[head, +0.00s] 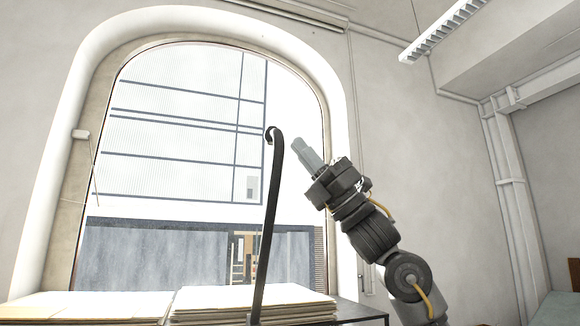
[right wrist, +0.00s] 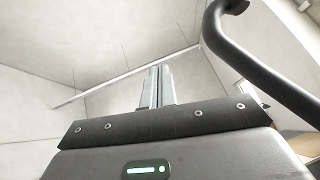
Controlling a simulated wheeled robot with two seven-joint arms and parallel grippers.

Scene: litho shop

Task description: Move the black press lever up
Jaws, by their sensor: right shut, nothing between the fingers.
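The black press lever (head: 268,220) stands nearly upright in the head view, with a curled hook at its top. In the right wrist view the lever (right wrist: 250,65) runs down the right side as a thick dark curved bar. My right gripper (head: 299,143) is shut and empty, its fingers pointing up and left. In the head view its tips appear a little right of the lever's curled top, with a gap between them in the picture. In the right wrist view the shut fingers (right wrist: 156,85) point up, left of the lever. My left gripper is not in view.
Stacks of paper (head: 250,298) lie at the lower left, around the lever's foot. An arched window (head: 180,130) is behind. A white beam frame (head: 510,185) stands at the right wall. The space around the lever's top looks free.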

